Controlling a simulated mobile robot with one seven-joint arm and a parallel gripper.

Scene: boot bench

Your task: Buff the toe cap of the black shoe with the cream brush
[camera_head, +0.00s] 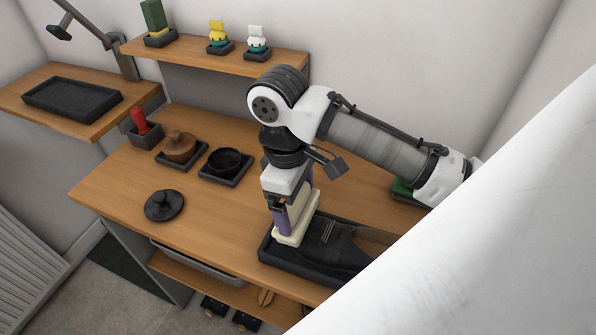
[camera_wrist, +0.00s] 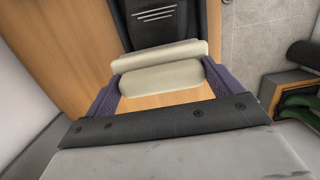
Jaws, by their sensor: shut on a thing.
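My gripper (camera_head: 287,218) points down over the bench, its purple fingers shut on the cream brush (camera_head: 297,233). The brush also shows in the wrist view (camera_wrist: 160,60), lying across between the two fingertips (camera_wrist: 161,80). The black shoe (camera_head: 345,250) lies in a dark tray (camera_head: 268,256) near the bench's front edge. The brush is at the shoe's toe end, beyond the laces, and hides much of the toe cap. I cannot tell whether it touches the leather. In the wrist view the shoe (camera_wrist: 155,28) runs away behind the brush, its laces showing.
Left of my gripper stand an open black tin (camera_head: 225,160), a brown wooden item (camera_head: 179,146) and a red-handled item (camera_head: 139,120) in holders. A round black lid (camera_head: 164,205) lies on the bench (camera_head: 210,228). A shelf (camera_head: 230,58) with small items is behind. A white surface blocks the lower right.

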